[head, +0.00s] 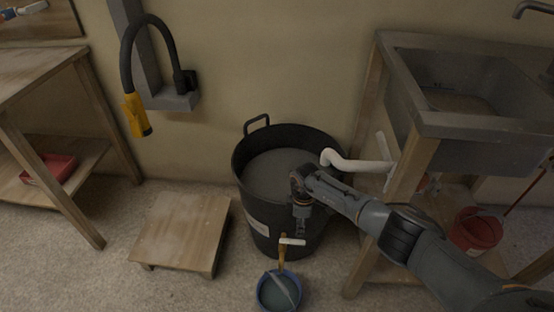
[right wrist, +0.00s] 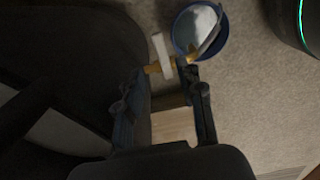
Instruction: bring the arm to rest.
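My right arm comes in from the right in the head view. Its gripper (head: 300,234) points down at the near side of a large black tub (head: 266,222). The tool's white bar also shows beyond the fingertips in the right wrist view (right wrist: 161,52). My left gripper is in neither view.
The tub holds grey material (head: 270,165). A white pipe (head: 360,165) bends over its rim from the sink (head: 470,124) on the right. A low wooden step (head: 180,228) stands left of the tub. A red bucket (head: 476,230) sits under the sink. A yellow-ended hose (head: 135,115) hangs on the wall.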

